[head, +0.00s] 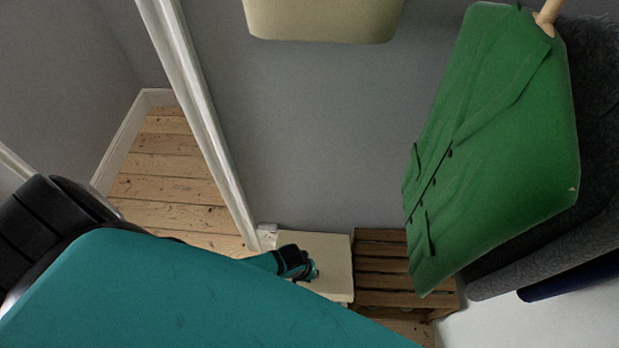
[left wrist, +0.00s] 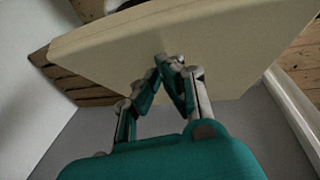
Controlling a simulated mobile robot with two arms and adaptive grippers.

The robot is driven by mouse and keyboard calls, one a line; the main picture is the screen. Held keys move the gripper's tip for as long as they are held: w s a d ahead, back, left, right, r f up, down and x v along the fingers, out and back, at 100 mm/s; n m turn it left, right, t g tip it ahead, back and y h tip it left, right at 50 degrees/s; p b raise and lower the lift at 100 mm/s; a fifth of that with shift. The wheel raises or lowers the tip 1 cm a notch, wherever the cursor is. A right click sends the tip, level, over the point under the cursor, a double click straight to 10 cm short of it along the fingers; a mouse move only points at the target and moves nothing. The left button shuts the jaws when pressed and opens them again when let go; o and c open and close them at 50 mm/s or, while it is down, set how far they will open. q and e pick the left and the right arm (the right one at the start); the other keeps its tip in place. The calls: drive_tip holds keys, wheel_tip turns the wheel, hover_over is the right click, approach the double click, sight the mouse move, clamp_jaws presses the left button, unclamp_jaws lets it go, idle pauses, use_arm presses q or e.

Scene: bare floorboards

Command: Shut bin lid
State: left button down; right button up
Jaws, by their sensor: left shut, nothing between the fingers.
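A cream bin (head: 330,248) stands low against the grey wall in the head view, seen from above as a pale flat top. My teal left arm covers part of its near side. My left gripper (head: 312,272) is over this top, shut and empty. In the left wrist view a wide cream panel of the bin (left wrist: 225,38) fills the upper part, and the closed fingertips (left wrist: 172,68) are at or very near its surface. I cannot tell whether they touch, or how far the lid is open. My right gripper is not in view.
A slatted wooden crate (head: 380,272) stands just right of the bin. A green coat (head: 490,140) hangs above it, with dark grey cloth (head: 590,130) behind. A white door frame (head: 200,100) rises left of the bin. Bare floorboards (head: 165,190) lie beyond.

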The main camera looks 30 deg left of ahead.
use_arm(q)
drive_tip(key=s+d+f+b, duration=0.2)
drive_tip(key=s+f+b, duration=0.2)
drive_tip(key=f, duration=0.5)
drive_tip(key=shift+b, duration=1)
drive_tip(key=shift+s+f, duration=0.1)
drive_tip(key=shift+f, duration=0.1)
drive_tip(key=shift+b+x, duration=0.9)
drive_tip(key=shift+s+a, duration=0.1)
drive_tip(key=p+v, duration=0.3)
drive_tip(key=p, duration=0.1)
drive_tip(key=w+p+v, duration=0.1)
drive_tip(key=p+v, duration=0.1)
drive_tip(key=shift+d+r, duration=0.3)
drive_tip(key=shift+r, duration=0.2)
